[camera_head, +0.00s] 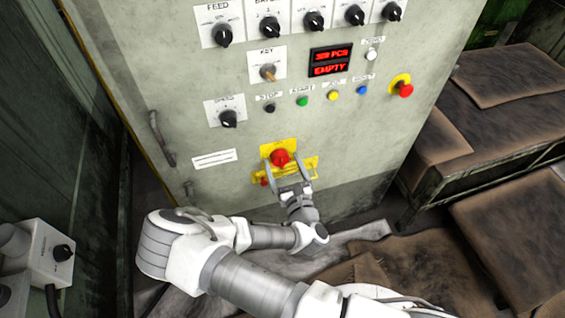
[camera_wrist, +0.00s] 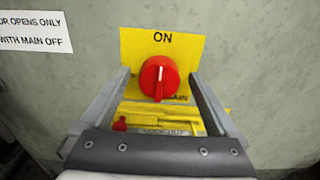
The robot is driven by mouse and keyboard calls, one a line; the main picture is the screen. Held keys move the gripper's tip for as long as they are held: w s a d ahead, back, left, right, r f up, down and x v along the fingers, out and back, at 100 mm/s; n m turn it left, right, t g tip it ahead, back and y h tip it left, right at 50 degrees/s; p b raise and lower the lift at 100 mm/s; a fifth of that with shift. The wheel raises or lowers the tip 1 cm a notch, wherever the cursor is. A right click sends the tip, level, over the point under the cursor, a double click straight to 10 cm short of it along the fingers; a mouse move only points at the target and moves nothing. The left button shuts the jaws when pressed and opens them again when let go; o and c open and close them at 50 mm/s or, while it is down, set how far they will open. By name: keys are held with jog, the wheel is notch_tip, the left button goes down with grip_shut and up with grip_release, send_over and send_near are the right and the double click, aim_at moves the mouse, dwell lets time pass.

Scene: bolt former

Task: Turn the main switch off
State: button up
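The main switch is a red rotary knob (camera_head: 280,158) on a yellow plate (camera_head: 266,150) low on the grey cabinet front. In the wrist view the red knob (camera_wrist: 159,78) shows a white mark pointing up to the word ON on the yellow plate (camera_wrist: 135,48). My gripper (camera_head: 287,162) is in front of the switch. In the wrist view the fingers of my gripper (camera_wrist: 158,85) stand apart, one on each side of the knob, with visible gaps. I cannot tell how deep the fingertips reach.
A yellow lockout bracket (camera_wrist: 185,120) with a small red part (camera_wrist: 120,124) sits just below the knob. A red emergency button (camera_head: 405,90), a black stop button (camera_head: 269,108) and a cabinet handle (camera_head: 162,139) are on the same panel. Brown padded benches (camera_head: 490,110) stand to the right.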

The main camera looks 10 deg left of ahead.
jog(key=c, duration=1.3)
jog(key=shift+r+n+p, duration=0.15)
jog(key=shift+n+p, duration=0.25)
jog(key=shift+p, duration=0.25)
jog(key=shift+r+n+p, duration=0.1)
jog(key=shift+n+p, duration=0.5)
jog(key=shift+p, duration=0.3)
jog(key=shift+n+p, duration=0.8)
jog(key=shift+p, duration=0.1)
jog(key=n+p, duration=0.1)
jog(key=n, duration=0.1)
jog(key=n+p, duration=0.2)
jog(key=shift+a+f+n, duration=0.2)
jog(key=shift+n, duration=0.1)
jog(key=n, duration=0.2)
jog(key=n+p, duration=0.1)
jog(key=n, duration=0.2)
jog(key=shift+s+f, duration=0.1)
jog(key=shift+f, duration=0.1)
jog(key=n, duration=0.4)
jog(key=shift+a+n+p, duration=0.1)
jog(key=shift+n+p, duration=0.2)
jog(key=shift+p, duration=0.1)
jog(key=shift+f+n, duration=0.1)
jog(key=shift+n, duration=0.2)
